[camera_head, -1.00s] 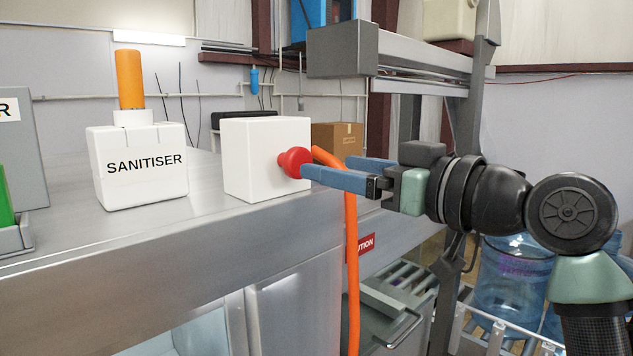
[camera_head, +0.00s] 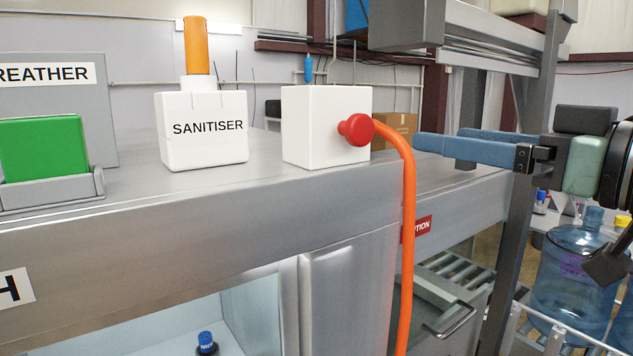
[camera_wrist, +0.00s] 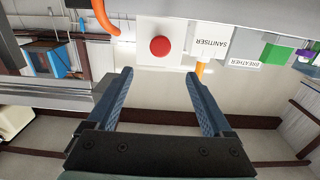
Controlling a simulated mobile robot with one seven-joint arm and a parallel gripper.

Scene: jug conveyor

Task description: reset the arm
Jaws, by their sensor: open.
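My gripper (camera_head: 440,142) is open and empty, with its two blue fingers pointing left in the head view. It is in the air to the right of the white box with the red button (camera_head: 356,130), clear of it. In the wrist view my gripper (camera_wrist: 157,78) shows both fingers spread wide. The red button (camera_wrist: 160,47) appears beyond the fingertips, on the face of the white box (camera_wrist: 145,28). Nothing lies between the fingers.
A white sanitiser bottle (camera_head: 205,140) with an orange top and a green block (camera_head: 42,148) in a holder stand on the steel counter (camera_head: 150,225). An orange hose (camera_head: 408,240) hangs over its edge. Blue water jugs (camera_head: 565,275) stand at lower right.

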